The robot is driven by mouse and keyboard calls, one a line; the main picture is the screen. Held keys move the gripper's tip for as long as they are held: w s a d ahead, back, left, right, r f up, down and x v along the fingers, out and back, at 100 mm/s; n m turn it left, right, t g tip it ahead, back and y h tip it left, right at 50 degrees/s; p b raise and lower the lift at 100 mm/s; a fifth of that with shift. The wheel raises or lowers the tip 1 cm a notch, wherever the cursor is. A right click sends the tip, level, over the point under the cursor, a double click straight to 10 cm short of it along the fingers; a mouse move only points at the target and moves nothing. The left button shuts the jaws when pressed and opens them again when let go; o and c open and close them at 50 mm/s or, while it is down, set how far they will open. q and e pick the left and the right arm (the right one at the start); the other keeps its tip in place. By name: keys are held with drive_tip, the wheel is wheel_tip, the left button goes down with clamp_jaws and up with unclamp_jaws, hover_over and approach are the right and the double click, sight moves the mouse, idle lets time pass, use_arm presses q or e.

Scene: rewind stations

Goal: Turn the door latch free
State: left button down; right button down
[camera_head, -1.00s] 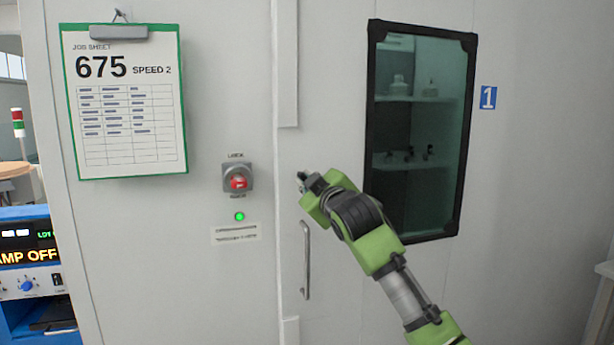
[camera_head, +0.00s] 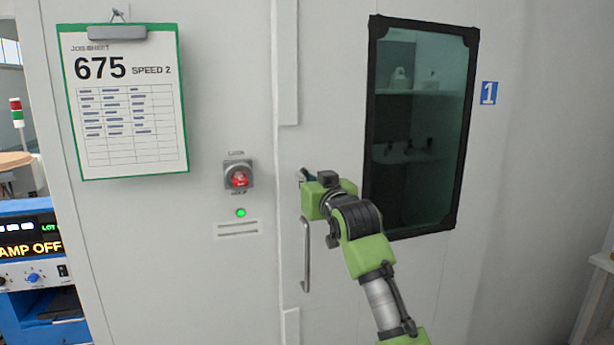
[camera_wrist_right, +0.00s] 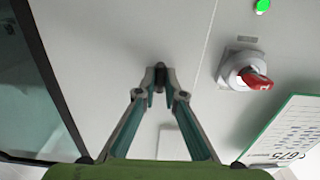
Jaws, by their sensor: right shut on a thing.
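The door latch (camera_wrist_right: 160,73) is a small dark piece on the white door (camera_head: 335,60), held between my right fingertips in the right wrist view. In the head view my right gripper (camera_head: 305,177) is at the door's left edge, above the vertical handle (camera_head: 306,258), and hides most of the latch. My right gripper (camera_wrist_right: 160,93) is shut on the latch. How far the latch is turned cannot be made out. My left gripper is not in view.
A red lock knob (camera_head: 239,179) sits left of the door seam, with a green lamp (camera_head: 241,213) below it. A clipboard job sheet (camera_head: 128,105) hangs at left. The door has a dark-framed window (camera_head: 420,125). A blue instrument (camera_head: 30,270) stands at lower left.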

drive_tip(key=shift+r, duration=0.25)
drive_tip(key=c, duration=2.1)
unclamp_jaws()
drive_tip(key=shift+c, duration=0.2)
drive_tip(key=shift+w+f, duration=0.1)
drive_tip(key=shift+f, duration=0.1)
drive_tip(key=v, duration=1.2)
